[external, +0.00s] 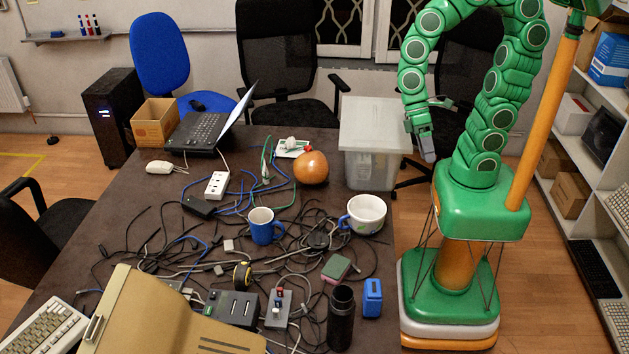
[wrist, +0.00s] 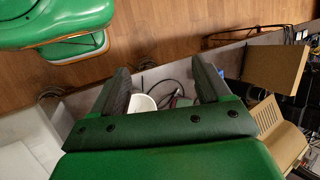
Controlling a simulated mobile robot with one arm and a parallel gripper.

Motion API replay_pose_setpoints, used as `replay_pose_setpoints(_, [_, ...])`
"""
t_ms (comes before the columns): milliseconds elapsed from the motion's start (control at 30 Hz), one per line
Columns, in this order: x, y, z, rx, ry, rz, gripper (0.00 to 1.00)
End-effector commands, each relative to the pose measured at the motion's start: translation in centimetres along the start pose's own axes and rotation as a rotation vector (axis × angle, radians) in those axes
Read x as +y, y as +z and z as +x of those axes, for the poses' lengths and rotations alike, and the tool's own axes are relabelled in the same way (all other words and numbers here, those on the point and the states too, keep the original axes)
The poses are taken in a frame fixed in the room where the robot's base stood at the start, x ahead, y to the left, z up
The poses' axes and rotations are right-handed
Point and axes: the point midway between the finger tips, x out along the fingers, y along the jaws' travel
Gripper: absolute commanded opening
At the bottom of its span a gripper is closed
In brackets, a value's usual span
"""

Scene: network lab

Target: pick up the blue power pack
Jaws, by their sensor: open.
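The blue power pack (external: 372,297) stands upright near the right front edge of the dark table, beside a black cylinder (external: 341,318), in the external view. My gripper (external: 428,150) hangs at the table's right side, near the clear plastic bin, well behind and above the pack. In the wrist view my gripper (wrist: 163,78) has its two dark fingers wide apart, with nothing held. A small blue patch beside the right finger there may be the pack, but the finger covers most of it and I cannot be sure.
Tangled cables cover the table's (external: 110,200) middle. The clear bin (external: 371,145) is at the back right. A shelf (external: 560,165) stands right of my base.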

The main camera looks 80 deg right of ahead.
Motion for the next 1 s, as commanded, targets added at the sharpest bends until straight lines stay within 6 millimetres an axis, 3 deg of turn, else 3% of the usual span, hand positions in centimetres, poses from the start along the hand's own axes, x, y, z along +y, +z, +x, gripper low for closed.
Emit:
replay_pose_setpoints(200, [-5.1,-2.1,2.4,-0.067,-0.183,0.046,0.77])
replay_pose_setpoints(500, [-11.0,-5.4,5.0,-0.139,-0.403,0.173,0.77])
replay_pose_setpoints(700, [-14.0,-8.0,6.7,-0.185,-0.527,0.298,0.77])
replay_pose_setpoints(1000, [-16.8,-12.4,9.9,-0.242,-0.661,0.532,0.77])
